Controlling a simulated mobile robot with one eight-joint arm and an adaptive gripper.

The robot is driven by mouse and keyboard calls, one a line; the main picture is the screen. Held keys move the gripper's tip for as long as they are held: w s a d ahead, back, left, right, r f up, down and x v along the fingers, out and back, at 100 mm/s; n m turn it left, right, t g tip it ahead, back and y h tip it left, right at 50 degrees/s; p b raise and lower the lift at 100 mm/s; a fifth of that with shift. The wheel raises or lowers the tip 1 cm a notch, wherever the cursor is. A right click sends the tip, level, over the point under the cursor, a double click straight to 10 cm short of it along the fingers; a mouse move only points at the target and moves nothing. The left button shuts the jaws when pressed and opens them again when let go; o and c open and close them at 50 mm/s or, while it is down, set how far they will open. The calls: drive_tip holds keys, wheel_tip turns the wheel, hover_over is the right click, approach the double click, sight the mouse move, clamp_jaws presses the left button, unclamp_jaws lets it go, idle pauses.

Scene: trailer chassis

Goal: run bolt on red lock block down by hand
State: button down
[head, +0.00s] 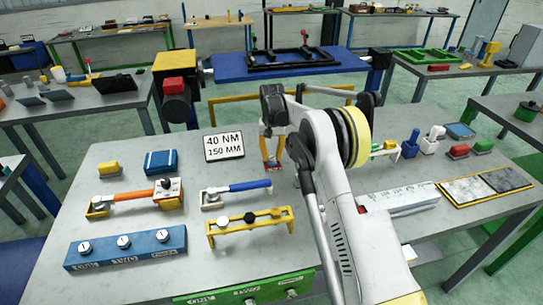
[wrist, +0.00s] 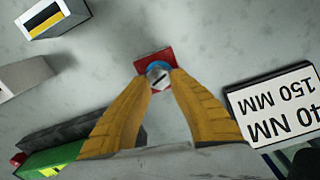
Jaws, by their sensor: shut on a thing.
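The red lock block (wrist: 143,66) lies flat on the grey bench top in the wrist view. A round bolt head (wrist: 157,68), blue-rimmed with a dark slot across its pale top, sits on it. My gripper (wrist: 158,78) has its two yellow fingers closed on the bolt head from either side. The bolt is too small to make out there. How deep the bolt sits cannot be told.
A sign reading 40 NM 150 MM (head: 224,147) stands close to the left of my gripper; it also shows in the wrist view (wrist: 275,105). Torque wrenches (head: 133,197) (head: 236,191) and a yellow rack (head: 250,228) lie nearer.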

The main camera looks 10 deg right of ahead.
drive_tip(key=m, duration=0.4)
drive_tip(key=shift+d+r+m, duration=0.1)
drive_tip(key=shift+m, duration=0.2)
drive_tip(key=m, duration=0.3)
drive_tip(key=shift+s+d+m, duration=0.1)
drive_tip(key=shift+m, duration=0.3)
drive_tip(key=m, duration=0.4)
drive_tip(key=shift+s, duration=0.1)
drive_tip(key=shift+s+m, duration=0.1)
drive_tip(key=shift+m, duration=1.4)
drive_tip(key=c, duration=1.1)
unclamp_jaws()
drive_tip(key=shift+c, duration=0.2)
